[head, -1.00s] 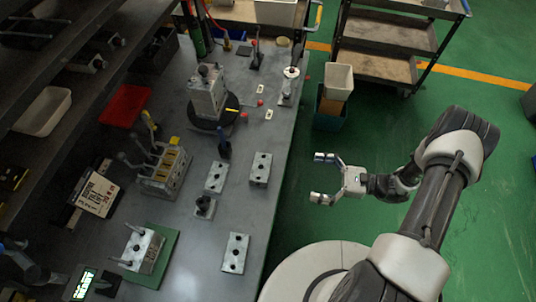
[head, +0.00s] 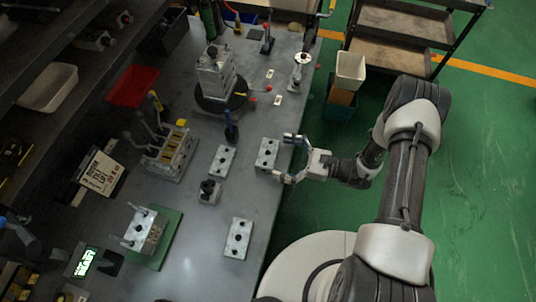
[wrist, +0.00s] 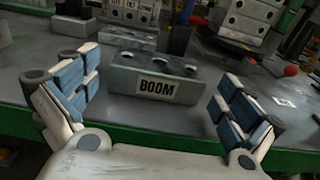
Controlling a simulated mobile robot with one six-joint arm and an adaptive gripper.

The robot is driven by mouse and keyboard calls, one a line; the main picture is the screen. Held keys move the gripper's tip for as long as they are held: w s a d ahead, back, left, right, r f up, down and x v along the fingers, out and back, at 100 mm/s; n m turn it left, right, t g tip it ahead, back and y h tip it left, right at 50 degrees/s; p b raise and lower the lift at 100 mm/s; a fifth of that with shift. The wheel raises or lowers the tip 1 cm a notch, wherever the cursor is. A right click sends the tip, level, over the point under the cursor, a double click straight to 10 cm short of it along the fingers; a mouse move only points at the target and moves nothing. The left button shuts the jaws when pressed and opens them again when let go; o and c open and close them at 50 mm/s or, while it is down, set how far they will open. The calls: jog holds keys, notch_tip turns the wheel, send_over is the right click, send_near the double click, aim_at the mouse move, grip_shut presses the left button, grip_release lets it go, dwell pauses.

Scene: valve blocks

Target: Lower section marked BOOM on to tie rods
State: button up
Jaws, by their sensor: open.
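The section marked BOOM (wrist: 155,78) is a grey metal block with dark holes in its top, lying flat on the bench. It sits straight ahead, between my open fingers in the wrist view, and I see it in the head view (head: 267,152). My gripper (head: 289,157) is open and empty at the bench's right edge, just right of the block; it shows also in the wrist view (wrist: 152,108). The tie rods (head: 137,226) stand up from a block on a green mat (head: 172,240) at the front left; their lower parts are hidden.
Similar blocks (head: 222,161) and (head: 238,238) lie on the bench (head: 205,255). A lever valve bank (head: 170,152) stands left. A stacked valve on a black turntable (head: 221,102) stands behind. A red tray (head: 133,87) is at the back left.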

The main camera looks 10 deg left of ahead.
aim_at(267, 152)
jog(key=a, duration=0.4)
jog(key=shift+w+a+b, duration=0.2)
jog(key=shift+w+b, duration=0.1)
jog(key=shift+b, duration=0.1)
jog(key=shift+c, duration=0.4)
jog(key=c, duration=1.1)
jog(key=shift+c, duration=0.2)
